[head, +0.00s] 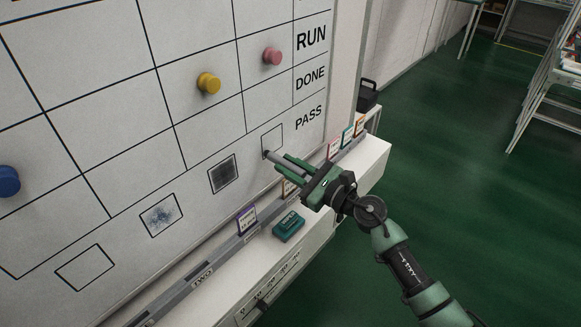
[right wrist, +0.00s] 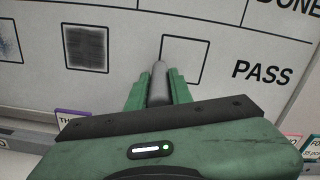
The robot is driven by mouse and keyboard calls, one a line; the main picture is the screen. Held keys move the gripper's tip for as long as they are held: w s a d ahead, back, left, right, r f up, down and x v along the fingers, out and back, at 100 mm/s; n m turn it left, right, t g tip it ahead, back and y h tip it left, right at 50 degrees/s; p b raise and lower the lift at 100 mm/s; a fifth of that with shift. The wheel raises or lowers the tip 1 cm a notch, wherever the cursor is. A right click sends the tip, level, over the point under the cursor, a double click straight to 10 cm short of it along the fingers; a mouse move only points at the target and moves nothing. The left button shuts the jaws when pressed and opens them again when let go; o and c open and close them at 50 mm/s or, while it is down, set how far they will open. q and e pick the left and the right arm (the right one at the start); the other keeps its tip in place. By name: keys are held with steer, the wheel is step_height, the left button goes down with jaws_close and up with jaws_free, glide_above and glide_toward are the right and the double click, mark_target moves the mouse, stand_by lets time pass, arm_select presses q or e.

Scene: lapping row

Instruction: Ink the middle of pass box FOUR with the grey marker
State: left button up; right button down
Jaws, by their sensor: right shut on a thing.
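The white board has a row of pass boxes beside the word PASS. The rightmost pass box (head: 276,136) is nearest that word; its visible inside is blank, and it also shows in the right wrist view (right wrist: 188,60). My right gripper (head: 283,163) is shut on the grey marker (head: 270,155), which points at the board. In the right wrist view the marker (right wrist: 159,84) has its tip over the box's left edge, left of its middle. I cannot tell whether the tip touches the board. The marker's rear is hidden by the gripper. My left gripper is not in view.
Other pass boxes are dark-filled (head: 223,174), blue-smudged (head: 161,216) and empty (head: 85,267). Yellow (head: 208,83), pink (head: 272,56) and blue (head: 8,182) magnets sit on the board. A ledge below holds small cards and a green block (head: 288,226). Green floor lies right.

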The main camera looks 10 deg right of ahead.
steer(key=shift+w+a, duration=0.3)
steer(key=shift+w, duration=0.05)
steer(key=shift+d, duration=0.1)
